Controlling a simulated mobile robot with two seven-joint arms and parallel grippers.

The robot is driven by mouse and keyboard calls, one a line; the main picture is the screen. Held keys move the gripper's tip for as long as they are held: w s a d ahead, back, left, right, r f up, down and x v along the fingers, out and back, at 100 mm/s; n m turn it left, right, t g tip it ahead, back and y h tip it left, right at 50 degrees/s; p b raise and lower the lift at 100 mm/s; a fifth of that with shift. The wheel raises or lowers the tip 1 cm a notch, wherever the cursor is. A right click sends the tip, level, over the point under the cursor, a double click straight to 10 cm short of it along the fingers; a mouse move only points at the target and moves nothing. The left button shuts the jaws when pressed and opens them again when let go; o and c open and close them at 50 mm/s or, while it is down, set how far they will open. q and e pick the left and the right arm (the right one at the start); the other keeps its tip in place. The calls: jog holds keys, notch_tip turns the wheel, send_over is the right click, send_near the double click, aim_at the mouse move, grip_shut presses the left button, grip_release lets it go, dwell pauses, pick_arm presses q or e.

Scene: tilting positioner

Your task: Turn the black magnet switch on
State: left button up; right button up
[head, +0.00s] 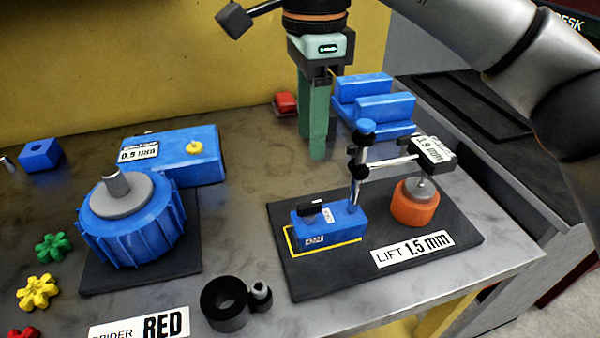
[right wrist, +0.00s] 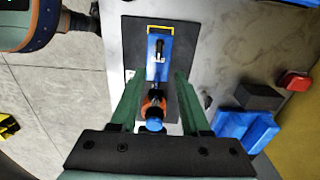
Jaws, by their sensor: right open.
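The black magnet switch (head: 311,207) is a small dark lever on top of the blue magnet base (head: 340,228). The base's front face carries an "ON" label, and a small white label on top is too small to read surely. The base sits on a black plate, partly inside a yellow outline. A post with a blue knob rises from it. In the right wrist view the switch (right wrist: 159,46) and base (right wrist: 152,70) show beyond the fingers. My right gripper (head: 318,155) is open and empty, above and behind the base, apart from the switch. My left gripper is not in view.
The post's arm carries a gauge (head: 436,150) over an orange cylinder (head: 415,205). Blue V-blocks (head: 375,103) and a red block (head: 286,103) stand behind. A blue finned motor (head: 130,220) is at left.

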jog(key=b, duration=0.1)
send_over(310, 202)
notch_tip(310, 202, down, 6)
jog(key=shift+s+r, duration=0.15)
notch_tip(310, 202, down, 7)
jog(key=shift+r+b, duration=0.2)
jog(key=shift+b, duration=0.25)
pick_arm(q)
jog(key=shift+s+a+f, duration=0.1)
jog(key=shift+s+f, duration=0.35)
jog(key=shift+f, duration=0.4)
pick_arm(e)
grip_shut()
